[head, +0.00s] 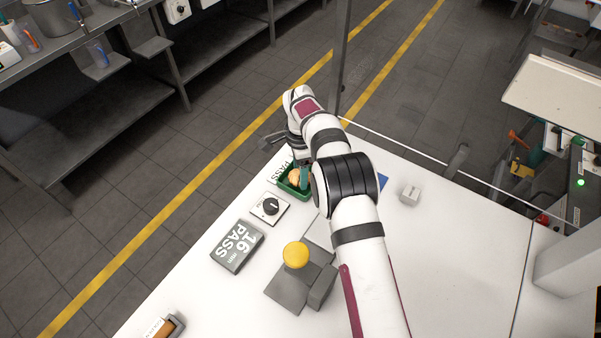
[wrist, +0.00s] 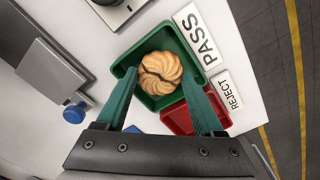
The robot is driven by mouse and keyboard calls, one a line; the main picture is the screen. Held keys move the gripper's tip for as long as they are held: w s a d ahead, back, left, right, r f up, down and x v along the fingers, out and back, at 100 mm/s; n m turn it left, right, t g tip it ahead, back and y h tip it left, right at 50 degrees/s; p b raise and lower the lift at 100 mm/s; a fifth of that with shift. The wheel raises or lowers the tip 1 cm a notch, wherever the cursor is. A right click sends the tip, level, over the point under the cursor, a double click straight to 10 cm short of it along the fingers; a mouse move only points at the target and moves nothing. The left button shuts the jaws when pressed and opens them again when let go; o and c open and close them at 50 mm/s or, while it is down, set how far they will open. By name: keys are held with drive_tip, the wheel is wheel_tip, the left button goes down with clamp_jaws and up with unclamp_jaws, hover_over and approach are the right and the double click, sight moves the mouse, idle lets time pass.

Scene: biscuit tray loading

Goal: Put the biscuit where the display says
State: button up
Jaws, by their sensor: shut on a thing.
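The display (head: 237,246) is a grey box that reads "16 mm PASS", upside down in the head view. The biscuit (wrist: 162,68) is round, golden and ridged. My gripper (wrist: 158,76) is shut on it, with one teal finger on each side. The biscuit is within the outline of the green tray (wrist: 188,34), beside the PASS label (wrist: 197,37); I cannot tell whether it touches the floor. The green tray also shows in the head view (head: 286,188), partly hidden by my arm. The red tray (wrist: 177,120) is beside the REJECT label (wrist: 227,90), partly behind a finger.
A dial box (head: 271,208) stands close to the green tray. A grey block with a yellow dome (head: 295,254) is nearer on the white table. Clear table lies on the right.

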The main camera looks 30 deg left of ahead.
drive_tip(key=shift+f, duration=0.6)
drive_tip(key=shift+f, duration=0.1)
drive_tip(key=o, duration=0.5)
drive_tip(key=shift+o, duration=0.2)
wheel_tip(320, 180, up, 12)
